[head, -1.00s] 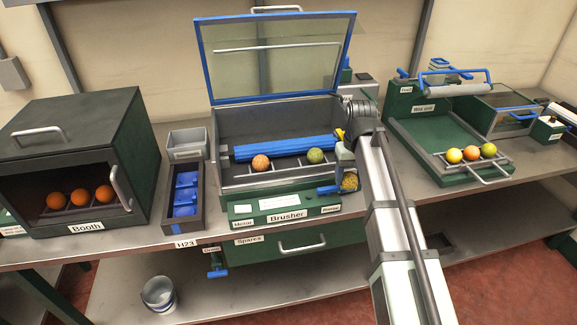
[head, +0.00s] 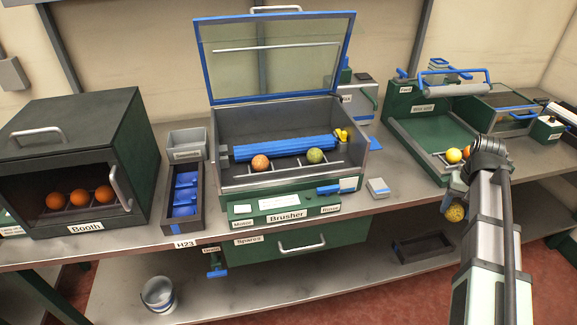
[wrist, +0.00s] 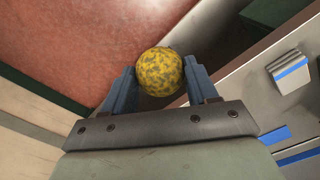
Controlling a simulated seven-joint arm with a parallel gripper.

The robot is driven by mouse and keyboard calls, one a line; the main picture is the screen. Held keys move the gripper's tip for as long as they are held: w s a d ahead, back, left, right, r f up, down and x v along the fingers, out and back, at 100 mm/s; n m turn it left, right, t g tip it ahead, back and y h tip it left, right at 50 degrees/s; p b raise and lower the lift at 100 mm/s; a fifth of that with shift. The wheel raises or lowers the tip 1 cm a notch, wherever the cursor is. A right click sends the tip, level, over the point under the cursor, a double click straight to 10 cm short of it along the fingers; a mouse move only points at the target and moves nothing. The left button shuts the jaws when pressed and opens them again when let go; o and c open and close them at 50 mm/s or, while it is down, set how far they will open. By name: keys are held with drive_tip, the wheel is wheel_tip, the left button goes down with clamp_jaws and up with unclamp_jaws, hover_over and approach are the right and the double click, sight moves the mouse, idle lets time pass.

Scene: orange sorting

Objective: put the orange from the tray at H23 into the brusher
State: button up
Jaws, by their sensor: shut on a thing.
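My gripper (wrist: 161,92) is shut on a yellow orange with dark mottling (wrist: 160,72). In the head view this mottled orange (head: 455,212) hangs at the right, in front of the bench edge and below the wet unit. The brusher (head: 262,180) stands mid-bench with its lid up. An orange fruit (head: 261,163) and a greenish fruit (head: 315,156) sit on its front rack, before a blue roller (head: 285,148). The dark tray (head: 168,222) behind the H23 label (head: 185,244) shows blue pockets and no orange.
The booth (head: 80,150) at the left holds 3 oranges. The green wet unit (head: 425,135) at the right has fruit on its rack, partly hidden by my arm. A small grey block (head: 378,187) lies right of the brusher. A dark tray (head: 425,247) lies on the lower shelf.

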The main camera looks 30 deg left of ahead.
drive_tip(key=s+d+f+m, duration=0.25)
drive_tip(key=s+d, duration=0.25)
drive_tip(key=d, duration=0.4)
drive_tip(key=s+a+r+n, duration=0.2)
drive_tip(key=a+r+n, duration=0.15)
drive_tip(key=a, duration=1.45)
drive_tip(key=s+a+r+n, duration=0.2)
drive_tip(key=a+r+n, duration=0.15)
drive_tip(key=a, duration=1.45)
drive_tip(key=s+a+r+n, duration=0.25)
drive_tip(key=a+r, duration=0.25)
drive_tip(key=a, duration=1.3)
drive_tip(key=w+a+r, duration=0.3)
drive_tip(key=w+a, duration=0.1)
drive_tip(key=a, duration=0.3)
drive_tip(key=f, duration=0.5)
drive_tip(key=shift+s+d+f, duration=0.3)
drive_tip(key=shift+d+f, duration=0.05)
drive_tip(key=shift+d, duration=0.05)
drive_tip(key=shift+f, duration=1.95)
